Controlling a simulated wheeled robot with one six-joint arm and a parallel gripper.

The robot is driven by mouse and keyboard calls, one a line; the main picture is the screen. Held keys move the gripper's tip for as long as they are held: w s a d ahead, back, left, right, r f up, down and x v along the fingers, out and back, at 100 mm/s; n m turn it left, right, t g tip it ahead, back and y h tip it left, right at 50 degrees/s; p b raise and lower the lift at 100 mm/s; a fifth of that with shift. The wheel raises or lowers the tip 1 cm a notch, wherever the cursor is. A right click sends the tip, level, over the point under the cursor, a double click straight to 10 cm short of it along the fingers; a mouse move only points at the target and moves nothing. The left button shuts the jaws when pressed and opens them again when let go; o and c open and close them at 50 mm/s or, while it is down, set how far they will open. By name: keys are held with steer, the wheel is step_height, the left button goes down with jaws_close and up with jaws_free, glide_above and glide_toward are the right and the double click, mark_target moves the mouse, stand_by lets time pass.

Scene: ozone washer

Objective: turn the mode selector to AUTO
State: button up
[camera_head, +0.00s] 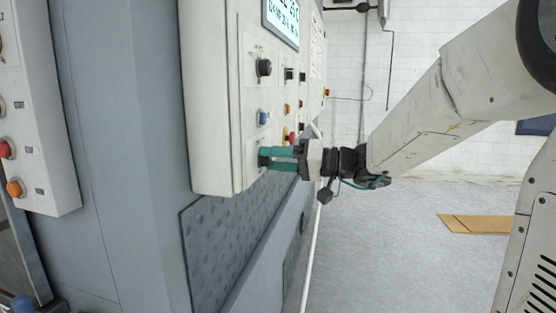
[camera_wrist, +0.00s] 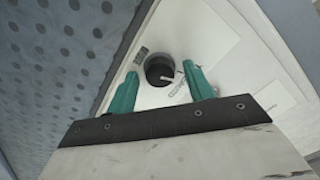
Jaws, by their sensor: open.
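A round black knob (camera_wrist: 158,70) with a pale pointer mark on its right side sits on the white panel in the wrist view. Small labels lie beside it, too blurred to read, so I cannot tell which position is AUTO. My gripper (camera_head: 270,158) is open at the lower part of the control panel (camera_head: 212,120) in the head view, its teal fingers pointing at the panel face. In the wrist view the two fingers of my gripper (camera_wrist: 160,72) stand apart on either side of the knob. Contact cannot be told. In the head view the fingers mostly hide this knob.
Above my gripper the panel carries another black knob (camera_head: 264,67), a blue button (camera_head: 262,118), red and yellow buttons and a lit display (camera_head: 283,18). A dimpled grey plate (camera_head: 225,235) lies below the panel. The floor (camera_head: 385,250) to the right is mostly clear.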

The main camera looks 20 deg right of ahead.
steer(key=c, duration=1)
steer(key=shift+d, duration=0.1)
steer(key=m, duration=0.7)
steer(key=shift+m, duration=0.4)
steer(key=shift+o, duration=0.2)
